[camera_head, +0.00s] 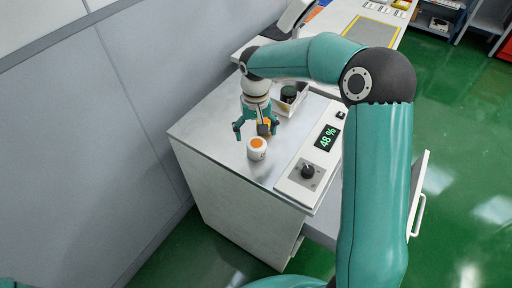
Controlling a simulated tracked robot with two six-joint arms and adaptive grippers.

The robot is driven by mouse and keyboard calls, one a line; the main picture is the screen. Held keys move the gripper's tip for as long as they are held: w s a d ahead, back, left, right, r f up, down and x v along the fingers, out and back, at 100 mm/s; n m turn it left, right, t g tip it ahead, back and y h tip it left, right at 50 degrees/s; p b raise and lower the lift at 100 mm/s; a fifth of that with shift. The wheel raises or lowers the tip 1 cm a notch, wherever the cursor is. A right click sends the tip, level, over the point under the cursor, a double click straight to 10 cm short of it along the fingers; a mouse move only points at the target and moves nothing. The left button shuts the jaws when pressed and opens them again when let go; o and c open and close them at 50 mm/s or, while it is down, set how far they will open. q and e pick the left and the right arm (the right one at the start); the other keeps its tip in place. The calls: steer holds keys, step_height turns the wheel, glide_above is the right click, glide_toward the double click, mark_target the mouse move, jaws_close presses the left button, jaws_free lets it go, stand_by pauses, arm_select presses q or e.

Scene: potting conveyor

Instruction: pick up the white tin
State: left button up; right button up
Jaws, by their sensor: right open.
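The white tin (257,153) is a small round can with an orange top. It stands upright on the grey cabinet top (205,125), left of the control panel. My right gripper (251,132) points down just behind the tin, with its fingers spread and nothing between them that I can see. Whether a finger touches the tin is hard to tell. My left gripper is not in view.
An orange item (267,123) is partly hidden behind my right gripper. A dark jar (289,93) stands in a white tray (303,101) behind. The cabinet top's left side is clear.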

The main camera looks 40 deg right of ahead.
mark_target(257, 143)
steer(key=shift+s+f, duration=0.1)
steer(key=shift+f, duration=0.6)
step_height(257, 143, down, 4)
steer(key=shift+d+f+p, duration=0.15)
steer(key=shift+f+p, duration=0.1)
steer(key=shift+p, duration=0.55)
steer(key=shift+f, duration=0.4)
steer(key=shift+c, duration=0.2)
steer(key=c, duration=1.3)
steer(key=shift+o, duration=0.2)
steer(key=shift+r, duration=0.2)
